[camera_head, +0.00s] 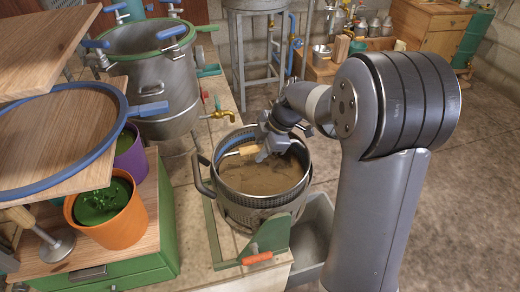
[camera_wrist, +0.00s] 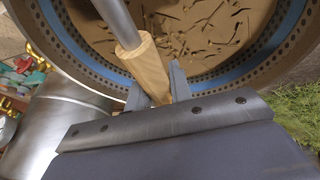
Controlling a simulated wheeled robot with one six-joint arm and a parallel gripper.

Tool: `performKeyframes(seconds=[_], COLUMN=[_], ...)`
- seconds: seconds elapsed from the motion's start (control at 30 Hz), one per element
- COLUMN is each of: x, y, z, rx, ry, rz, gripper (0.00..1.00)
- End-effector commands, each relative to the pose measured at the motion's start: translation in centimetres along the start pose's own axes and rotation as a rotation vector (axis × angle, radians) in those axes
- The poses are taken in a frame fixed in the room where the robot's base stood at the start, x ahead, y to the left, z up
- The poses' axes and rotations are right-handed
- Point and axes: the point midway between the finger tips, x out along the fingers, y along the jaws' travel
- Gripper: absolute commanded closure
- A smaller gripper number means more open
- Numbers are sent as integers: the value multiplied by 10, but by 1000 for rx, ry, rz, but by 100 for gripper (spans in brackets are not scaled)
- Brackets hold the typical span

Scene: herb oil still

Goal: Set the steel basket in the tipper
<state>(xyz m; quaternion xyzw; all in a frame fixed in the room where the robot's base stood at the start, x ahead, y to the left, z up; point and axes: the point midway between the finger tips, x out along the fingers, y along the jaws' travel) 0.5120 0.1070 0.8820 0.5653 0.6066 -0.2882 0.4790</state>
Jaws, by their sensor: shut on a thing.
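The steel basket (camera_head: 262,205) has a perforated wall and brown contents with dark bits. It appears upright at the tipper, in the middle of the head view. The wrist view shows its perforated rim and blue inner band (camera_wrist: 75,45). My gripper (camera_head: 262,151) is over the basket's opening, shut on the wooden grip of its bar handle; in the wrist view the fingers (camera_wrist: 156,84) close around that wood. The tipper's green frame (camera_head: 272,235) is at the basket's front and left, with an orange-red lever grip (camera_head: 257,258). The basket's underside is hidden, so I cannot tell whether it is seated.
A grey trough (camera_head: 315,235) stands right of the tipper. A large steel pot with a green rim (camera_head: 165,85) is behind left, with a brass tap (camera_head: 218,114). A green cabinet at left carries an orange pot (camera_head: 112,212). Floor at right is clear.

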Motion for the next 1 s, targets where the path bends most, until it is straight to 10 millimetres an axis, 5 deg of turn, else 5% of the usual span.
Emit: performKeyframes(seconds=[1.0], x=[6], y=[0], z=[2], rx=[-2], ry=[0], rz=[7], gripper=[100])
